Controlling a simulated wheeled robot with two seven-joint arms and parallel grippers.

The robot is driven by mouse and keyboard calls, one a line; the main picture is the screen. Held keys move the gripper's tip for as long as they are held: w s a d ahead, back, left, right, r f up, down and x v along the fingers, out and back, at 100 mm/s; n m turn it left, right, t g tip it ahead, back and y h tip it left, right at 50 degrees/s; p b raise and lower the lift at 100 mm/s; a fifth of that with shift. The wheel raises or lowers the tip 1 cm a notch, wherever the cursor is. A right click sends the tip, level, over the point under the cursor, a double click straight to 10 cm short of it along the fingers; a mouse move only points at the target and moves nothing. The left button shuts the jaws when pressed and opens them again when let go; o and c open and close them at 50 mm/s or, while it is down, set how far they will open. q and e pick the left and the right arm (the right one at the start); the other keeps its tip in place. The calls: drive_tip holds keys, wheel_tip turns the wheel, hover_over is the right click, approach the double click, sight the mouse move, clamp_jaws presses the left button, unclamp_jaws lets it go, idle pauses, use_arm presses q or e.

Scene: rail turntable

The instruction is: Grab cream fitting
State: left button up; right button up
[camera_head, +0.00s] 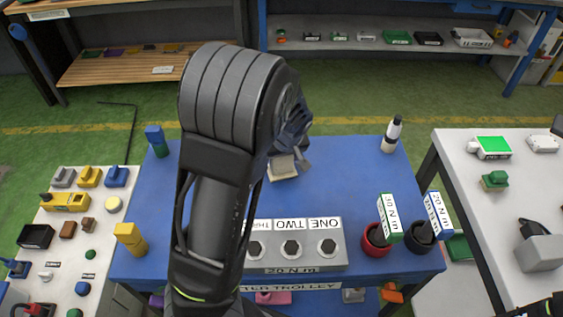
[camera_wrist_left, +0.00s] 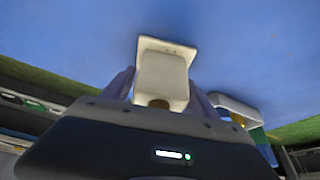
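The cream fitting (camera_head: 283,168) is at the middle of the blue trolley top in the head view, partly hidden by my left arm and gripper. In the left wrist view the cream fitting (camera_wrist_left: 162,75), a pale block with a wider flat end, sits between the two fingers. My left gripper (camera_wrist_left: 162,85) has a finger against each side of it and appears shut on it. In the head view the left gripper (camera_head: 290,155) is mostly covered by its own wrist. I cannot tell whether the fitting touches the trolley top. My right gripper does not show.
On the blue trolley (camera_head: 345,175) stand a grey socket block (camera_head: 290,262), red (camera_head: 376,240) and black (camera_head: 420,237) cups with labels, a white bottle (camera_head: 391,135), a blue fitting (camera_head: 157,141) and a yellow fitting (camera_head: 130,239). White tables flank it.

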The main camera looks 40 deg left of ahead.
use_arm(q)
clamp_jaws()
idle(0.5)
drive_tip(key=shift+r, duration=0.15)
wheel_tip(320, 180, up, 10)
drive_tip(key=shift+f+p, duration=0.1)
drive_tip(key=shift+p, duration=0.6)
